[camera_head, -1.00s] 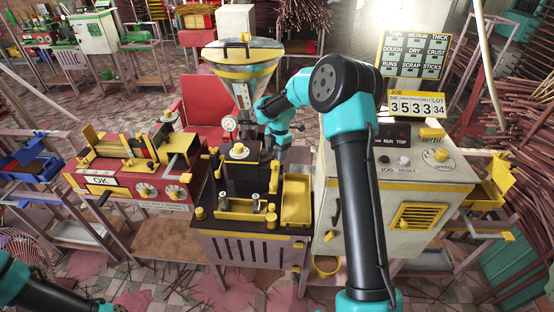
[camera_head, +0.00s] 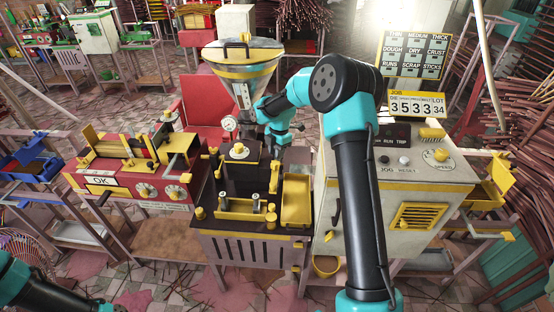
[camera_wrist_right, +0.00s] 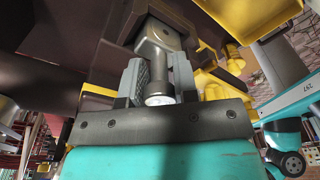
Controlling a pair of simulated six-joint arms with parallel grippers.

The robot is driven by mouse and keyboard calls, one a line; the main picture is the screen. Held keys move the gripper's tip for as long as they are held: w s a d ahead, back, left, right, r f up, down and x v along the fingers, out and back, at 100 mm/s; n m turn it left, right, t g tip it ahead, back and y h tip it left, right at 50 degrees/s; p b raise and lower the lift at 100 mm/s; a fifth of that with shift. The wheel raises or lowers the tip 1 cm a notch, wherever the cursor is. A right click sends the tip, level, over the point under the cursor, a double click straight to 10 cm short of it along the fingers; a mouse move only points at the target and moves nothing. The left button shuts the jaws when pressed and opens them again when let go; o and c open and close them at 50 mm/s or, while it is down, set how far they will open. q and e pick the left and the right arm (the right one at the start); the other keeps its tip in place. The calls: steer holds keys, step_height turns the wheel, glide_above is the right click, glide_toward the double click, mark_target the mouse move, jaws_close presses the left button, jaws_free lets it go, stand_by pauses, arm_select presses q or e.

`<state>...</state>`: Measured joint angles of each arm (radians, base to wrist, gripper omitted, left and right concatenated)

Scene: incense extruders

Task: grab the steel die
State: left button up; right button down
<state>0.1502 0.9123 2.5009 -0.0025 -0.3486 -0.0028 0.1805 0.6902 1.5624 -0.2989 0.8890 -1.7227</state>
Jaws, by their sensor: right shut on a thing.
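My right gripper (camera_head: 277,152) reaches in at the dark front of the extruder, below its funnel-shaped hopper (camera_head: 243,62). In the right wrist view, its two grey jaws (camera_wrist_right: 157,78) are shut on a grey metal piece, the steel die (camera_wrist_right: 155,52), with a bright round end near the palm. The die's far end meets the dark body of the extruder. I cannot tell whether it is still seated there. In the head view the die is hidden behind my arm and gripper.
Small metal pieces (camera_head: 255,199) stand at a yellow tray (camera_head: 242,213) on the extruder's stand, beside an empty-looking yellow tray (camera_head: 296,200). A red machine (camera_head: 130,170) stands on the left. A pale control cabinet (camera_head: 395,215) stands close on the right, partly behind my arm.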

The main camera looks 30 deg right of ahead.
steer(key=shift+r, duration=0.15)
step_height(320, 180, up, 10)
steer(key=shift+f, duration=0.1)
stand_by(0.6)
steer(key=shift+a, duration=0.1)
